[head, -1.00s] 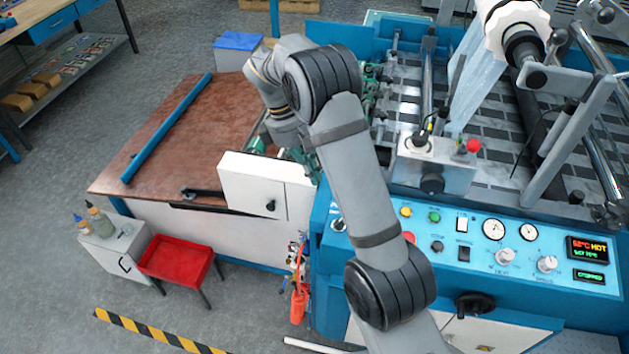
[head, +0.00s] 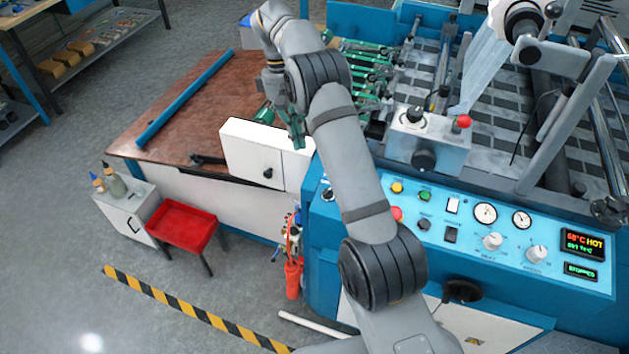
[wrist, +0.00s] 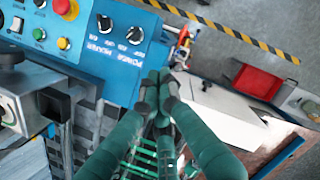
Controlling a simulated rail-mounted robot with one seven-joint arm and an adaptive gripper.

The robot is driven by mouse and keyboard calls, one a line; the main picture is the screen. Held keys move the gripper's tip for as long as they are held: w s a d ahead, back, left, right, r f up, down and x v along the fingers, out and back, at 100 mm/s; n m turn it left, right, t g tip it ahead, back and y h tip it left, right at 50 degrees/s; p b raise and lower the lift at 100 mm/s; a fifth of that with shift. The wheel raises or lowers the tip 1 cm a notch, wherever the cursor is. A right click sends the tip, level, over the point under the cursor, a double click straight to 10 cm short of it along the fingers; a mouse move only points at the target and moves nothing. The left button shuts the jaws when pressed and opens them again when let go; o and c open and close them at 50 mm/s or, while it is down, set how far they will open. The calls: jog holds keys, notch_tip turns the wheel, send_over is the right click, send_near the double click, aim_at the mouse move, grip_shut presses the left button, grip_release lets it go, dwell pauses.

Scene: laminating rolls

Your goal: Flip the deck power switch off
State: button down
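Two black rotary switches sit on the blue control panel in the wrist view: an outer one (wrist: 135,35) nearer the panel edge and an inner one (wrist: 104,23). Their white lettering is upside down and I cannot read it surely, so I cannot tell which is the deck power switch. In the head view one dark knob (head: 328,194) shows at the panel's left end, and my arm hides part of the panel. My gripper (wrist: 160,80) has its green fingertips together with nothing between them. It is apart from the switches, above the white box in the head view (head: 298,142).
A white box (head: 250,155) stands beside the panel near my gripper. A red tray (head: 181,228) is lower left.

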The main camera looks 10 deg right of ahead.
jog(key=shift+s, duration=0.1)
jog(key=b+x, duration=0.2)
jog(key=x, duration=0.8)
jog(key=shift+s+f+b, duration=0.1)
jog(key=shift+f+b, duration=0.1)
jog(key=shift+b, duration=0.2)
jog(key=shift+s+d+r, duration=0.1)
jog(key=shift+s+d, duration=0.25)
jog(key=shift+s, duration=0.25)
jog(key=shift+s+d, duration=0.35)
jog(key=shift+s, duration=0.2)
jog(key=shift+s+d+p, duration=0.25)
jog(key=shift+s+p, duration=0.05)
jog(key=shift+s, duration=0.15)
